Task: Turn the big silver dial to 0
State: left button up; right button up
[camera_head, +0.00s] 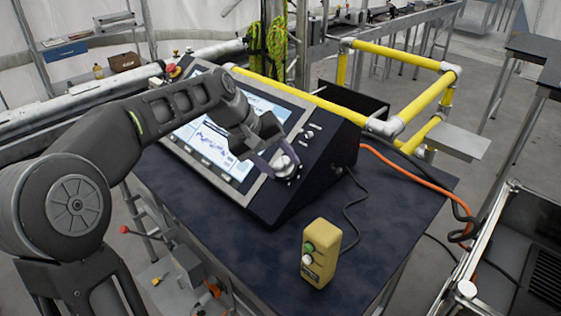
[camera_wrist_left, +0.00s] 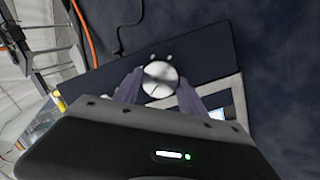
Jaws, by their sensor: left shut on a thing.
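The big silver dial (camera_head: 285,165) sits on the right side of the dark sloped console (camera_head: 318,150), beside its screen. In the left wrist view the dial (camera_wrist_left: 160,79) shows as a round silver face with a line across it. My left gripper (camera_head: 272,162) reaches over the screen and is shut on the dial. In the left wrist view its two purple-grey fingers (camera_wrist_left: 160,88) stand on either side of the dial. The numbers around the dial are too small to read, and the fingers hide part of it. My right gripper is not in view.
A yellow box with green and white buttons (camera_head: 321,252) stands on the dark blue tabletop (camera_head: 385,225), in front of the console. Small knobs (camera_head: 309,134) sit above the dial. Yellow railings (camera_head: 400,58) stand behind, and black and orange cables (camera_head: 405,172) run to the right.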

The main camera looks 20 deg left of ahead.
pick_arm(q)
jog(key=n+t, duration=0.1)
jog(key=n, duration=0.4)
jog(key=shift+s+a+n+p, duration=0.1)
jog(key=shift+n+p, duration=0.2)
jog(key=n+t+p, duration=0.1)
jog(key=n, duration=0.3)
jog(key=shift+s, duration=0.1)
jog(key=n+p, duration=0.2)
jog(key=n, duration=0.1)
jog(key=shift+t, duration=0.3)
jog(key=n+p, duration=0.2)
jog(key=n, duration=0.1)
jog(key=shift+s, duration=0.1)
jog(key=shift+n+t+p, duration=0.4)
jog(key=shift+n+p, duration=0.7)
jog(key=shift+n, duration=0.1)
jog(key=shift+f+n+y+p, duration=0.15)
jog(key=shift+n+y+p, duration=0.15)
jog(key=shift+n+p, duration=0.35)
jog(key=shift+n, duration=0.25)
jog(key=o, duration=1.1)
